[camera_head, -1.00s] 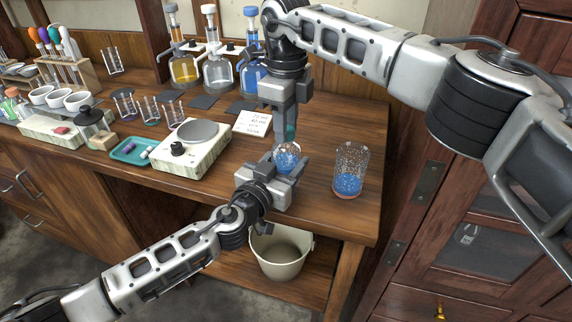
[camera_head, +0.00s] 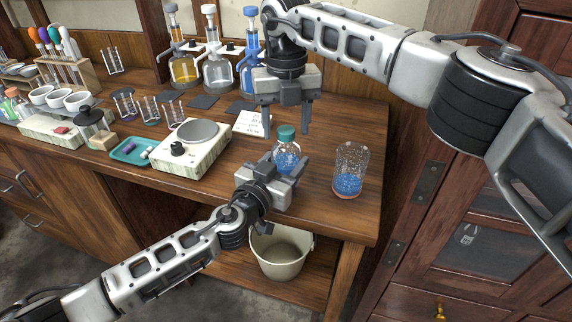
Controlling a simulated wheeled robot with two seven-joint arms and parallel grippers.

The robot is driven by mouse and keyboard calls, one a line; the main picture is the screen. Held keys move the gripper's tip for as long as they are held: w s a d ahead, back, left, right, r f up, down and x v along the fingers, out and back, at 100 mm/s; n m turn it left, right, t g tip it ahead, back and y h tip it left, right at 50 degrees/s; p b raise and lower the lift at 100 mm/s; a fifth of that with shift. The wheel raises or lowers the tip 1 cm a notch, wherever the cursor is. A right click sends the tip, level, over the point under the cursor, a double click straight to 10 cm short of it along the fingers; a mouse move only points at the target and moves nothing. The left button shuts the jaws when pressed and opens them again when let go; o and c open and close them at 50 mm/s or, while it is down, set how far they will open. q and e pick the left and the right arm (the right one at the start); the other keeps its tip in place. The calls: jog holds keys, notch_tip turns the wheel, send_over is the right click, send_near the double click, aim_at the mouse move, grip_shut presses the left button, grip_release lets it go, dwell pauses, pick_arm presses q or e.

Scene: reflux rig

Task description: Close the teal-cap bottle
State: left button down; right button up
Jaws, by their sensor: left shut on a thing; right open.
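A clear bottle (camera_head: 286,159) with blue contents stands upright on the table near its front right. Its teal cap (camera_head: 286,134) sits on top of the neck. My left gripper (camera_head: 286,169) is shut on the bottle's body from the front and hides its lower part. My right gripper (camera_head: 286,128) is open and empty, pointing down above the cap, with its fingers apart on either side and clear of it.
A glass beaker (camera_head: 350,168) with blue contents stands right of the bottle. A white card (camera_head: 251,123) and a hotplate-like device (camera_head: 190,153) are to the left. Dispenser bottles (camera_head: 217,72) stand behind. A bucket (camera_head: 281,256) is below the table edge.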

notch_tip(320, 180, up, 12)
dwell(0.4)
jog(key=shift+f, duration=0.1)
pick_arm(q)
jog(key=shift+c, duration=2.4)
grip_release()
jog(key=b+v, duration=0.2)
jog(key=v, duration=1.4)
pick_arm(e)
jog(key=shift+f, duration=1.15)
